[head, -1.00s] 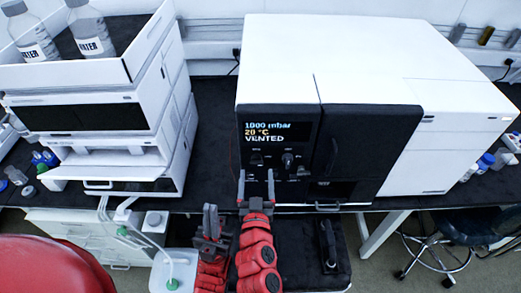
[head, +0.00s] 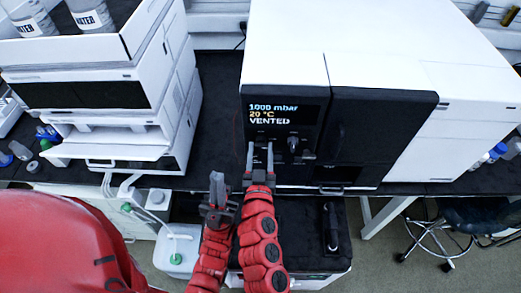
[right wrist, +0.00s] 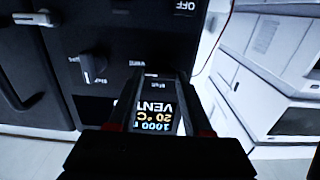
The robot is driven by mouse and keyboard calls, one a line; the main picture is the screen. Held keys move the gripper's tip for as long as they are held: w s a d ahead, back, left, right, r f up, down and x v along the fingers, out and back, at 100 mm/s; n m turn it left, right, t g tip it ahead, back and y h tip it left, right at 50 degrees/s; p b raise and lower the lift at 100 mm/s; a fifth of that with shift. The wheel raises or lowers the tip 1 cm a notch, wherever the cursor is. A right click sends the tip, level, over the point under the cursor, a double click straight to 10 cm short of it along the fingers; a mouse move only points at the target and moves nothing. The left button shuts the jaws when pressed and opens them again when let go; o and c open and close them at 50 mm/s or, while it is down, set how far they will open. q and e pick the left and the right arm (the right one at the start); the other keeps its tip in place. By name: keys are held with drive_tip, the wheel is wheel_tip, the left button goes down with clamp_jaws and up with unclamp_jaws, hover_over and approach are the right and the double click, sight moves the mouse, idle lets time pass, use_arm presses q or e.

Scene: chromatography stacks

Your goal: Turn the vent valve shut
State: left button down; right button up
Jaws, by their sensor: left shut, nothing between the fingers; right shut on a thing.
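The instrument's black front panel (head: 318,135) carries a lit display (head: 270,114) reading 1000 mbar, 20 °C, VENTED. My right gripper (head: 260,150) is at the panel below the display's left part, with its fingers shut on a small part. This is apparently the vent valve, but the fingers hide it. In the right wrist view, my right gripper's fingers (right wrist: 158,90) reach the panel, and the display (right wrist: 155,115) shows upside down between them. A second knob (head: 293,144) sits just right of the gripper. My left gripper (head: 217,190) is shut and empty, lower left, clear of the panel.
A white instrument stack (head: 105,120) with bottles on top stands at the left. A white jug (head: 178,248) with tubing stands below it. A black-topped unit (head: 300,215) is under the bench edge. In the right wrist view the other knob (right wrist: 93,66) is close beside the fingers.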

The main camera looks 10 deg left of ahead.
clamp_jaws()
drive_tip(key=shift+n, duration=0.3)
drive_tip(key=shift+a+n+b, duration=0.1)
drive_tip(key=shift+n+b, duration=0.4)
drive_tip(key=shift+n, duration=0.4)
drive_tip(key=n+b, duration=0.1)
drive_tip(key=n, duration=0.4)
drive_tip(key=shift+a, duration=0.1)
drive_tip(key=n, duration=0.5)
drive_tip(key=shift+a+f+n+b, duration=0.1)
drive_tip(key=shift+n+b, duration=0.25)
drive_tip(key=shift+n, duration=0.05)
drive_tip(key=n, duration=0.4)
drive_tip(key=shift+f+n, duration=0.1)
drive_tip(key=shift+n, duration=0.3)
